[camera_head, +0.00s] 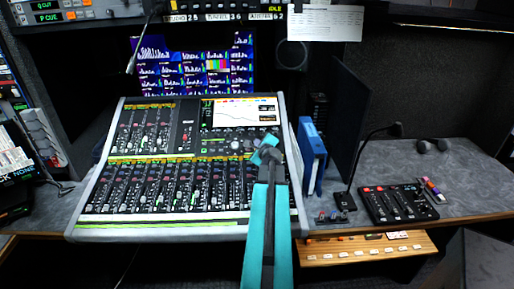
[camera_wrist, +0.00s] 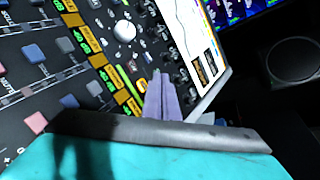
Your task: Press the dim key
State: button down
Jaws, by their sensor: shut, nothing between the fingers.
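My gripper (camera_head: 266,148) is over the upper right part of the mixing console (camera_head: 92,205), just below its bright screen (camera_head: 245,115). In the wrist view the closed, pale purple fingers (camera_wrist: 158,88) point at the panel beside the screen, with nothing between them. Their tips are near small lit amber and green labels and a row of dark knobs. A white round knob (camera_wrist: 124,31) is up and left of the tips. I cannot tell which key is the dim key; its lettering is too small to read or is hidden. Contact with the panel is unclear.
A blue binder (camera_head: 311,155) stands right of the console. Beyond it are a gooseneck microphone (camera_head: 370,155) and a small black control panel (camera_head: 397,203) on the grey desk. Monitors (camera_head: 190,65) stand behind the console. A round speaker (camera_wrist: 292,60) shows at right in the wrist view.

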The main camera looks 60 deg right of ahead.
jog(key=shift+s+a+r+p, duration=0.15)
jog(key=shift+a+r+p, duration=0.1)
jog(key=shift+r+p, duration=0.35)
jog(key=shift+s+a+r+p, duration=0.2)
jog(key=shift+r+p, duration=0.15)
jog(key=shift+r, duration=0.35)
jog(key=shift+s+a+r+p, duration=0.15)
jog(key=shift+a+r+p, duration=0.1)
jog(key=shift+r+p, duration=0.35)
jog(key=shift+r, duration=0.15)
